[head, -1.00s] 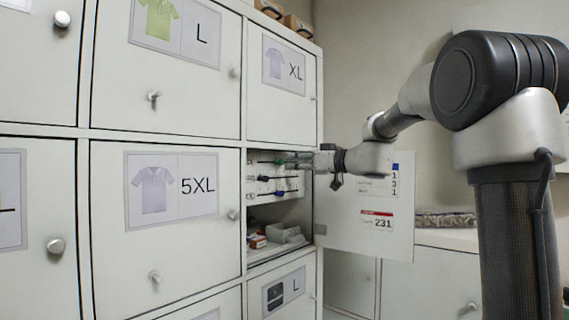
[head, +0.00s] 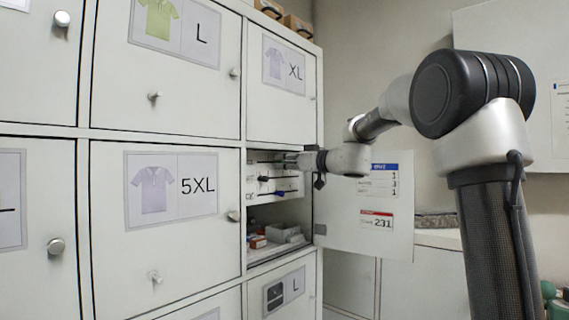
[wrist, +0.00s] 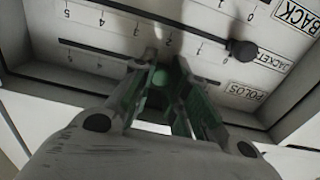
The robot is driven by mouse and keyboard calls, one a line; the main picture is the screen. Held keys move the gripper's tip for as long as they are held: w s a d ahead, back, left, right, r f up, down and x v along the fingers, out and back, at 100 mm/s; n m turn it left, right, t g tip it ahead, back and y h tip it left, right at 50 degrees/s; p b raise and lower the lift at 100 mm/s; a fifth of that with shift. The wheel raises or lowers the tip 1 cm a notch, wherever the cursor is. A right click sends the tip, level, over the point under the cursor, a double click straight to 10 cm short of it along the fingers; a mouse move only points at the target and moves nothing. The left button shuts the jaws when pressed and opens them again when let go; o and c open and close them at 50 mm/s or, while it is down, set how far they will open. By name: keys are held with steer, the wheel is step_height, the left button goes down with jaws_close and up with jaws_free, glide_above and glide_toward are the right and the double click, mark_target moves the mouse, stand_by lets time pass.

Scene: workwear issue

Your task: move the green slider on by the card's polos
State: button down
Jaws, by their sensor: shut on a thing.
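The green slider (wrist: 159,80) sits in the wrist view between the two fingers of my gripper (wrist: 168,72), which is shut on it. It sits in the slot nearest the POLOS label (wrist: 247,91), partway along and near the upside-down 2; the fingers hide its exact mark. In the head view my gripper (head: 288,160) reaches into the open locker at the slider panel (head: 256,187), hiding the green slider. A card (head: 384,180) with a blue header hangs on the inside of the open door; its lines are too small to read surely.
A black knob (wrist: 243,51) stands on the JACKET slot, close to my gripper. A blue knob (head: 279,193) sits lower on the panel. Small boxes (head: 283,233) lie below it.

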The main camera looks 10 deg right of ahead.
steer(key=shift+w+d, duration=0.55)
steer(key=shift+d, duration=0.2)
steer(key=shift+w+d, duration=0.55)
steer(key=shift+d, duration=0.2)
steer(key=c, duration=1.4)
jaws_free()
steer(key=shift+o, duration=0.2)
steer(key=v, duration=1.2)
